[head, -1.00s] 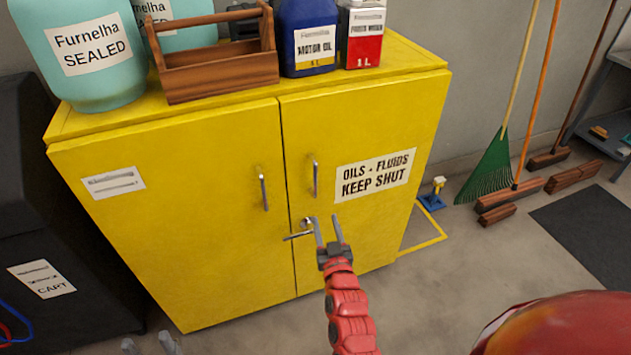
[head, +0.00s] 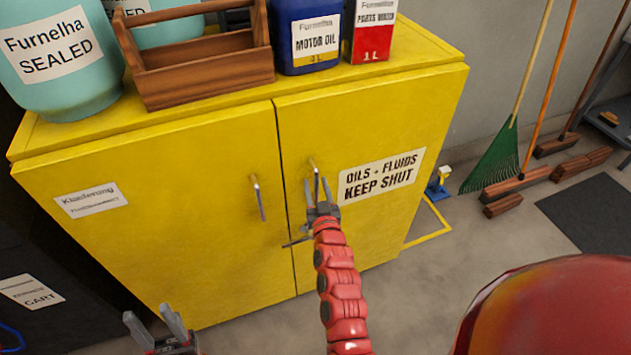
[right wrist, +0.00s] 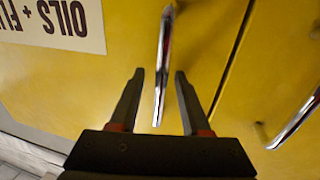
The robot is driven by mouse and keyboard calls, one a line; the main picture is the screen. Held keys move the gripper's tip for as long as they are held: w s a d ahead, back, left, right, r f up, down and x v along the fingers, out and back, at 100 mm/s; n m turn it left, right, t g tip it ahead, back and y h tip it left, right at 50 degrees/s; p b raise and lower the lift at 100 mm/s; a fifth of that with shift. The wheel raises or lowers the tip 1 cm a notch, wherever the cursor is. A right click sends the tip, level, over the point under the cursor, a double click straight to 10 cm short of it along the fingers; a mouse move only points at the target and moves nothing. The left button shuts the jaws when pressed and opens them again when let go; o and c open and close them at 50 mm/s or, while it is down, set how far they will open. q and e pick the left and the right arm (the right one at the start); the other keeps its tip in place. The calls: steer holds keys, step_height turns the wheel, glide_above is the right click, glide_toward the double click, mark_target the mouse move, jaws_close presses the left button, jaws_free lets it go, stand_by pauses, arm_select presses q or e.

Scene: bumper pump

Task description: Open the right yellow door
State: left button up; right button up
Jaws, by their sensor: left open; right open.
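The right yellow door (head: 375,120) of the cabinet is shut. My left gripper (head: 155,318) is open and empty at the bottom left, low before the left door.
The left door (head: 170,200) is shut, with its own handle (head: 258,198). A wooden tool carrier (head: 205,75), teal jugs (head: 55,60), a motor oil jug (head: 307,35) and a red-white can (head: 370,30) stand on top. Brooms and a green rake (head: 495,158) lean at right. Floor before the right door is clear.

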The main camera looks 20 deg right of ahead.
steer(key=shift+s+r, duration=0.1)
steer(key=shift+s, duration=0.1)
steer(key=shift+c, duration=0.3)
jaws_close()
stand_by(0.8)
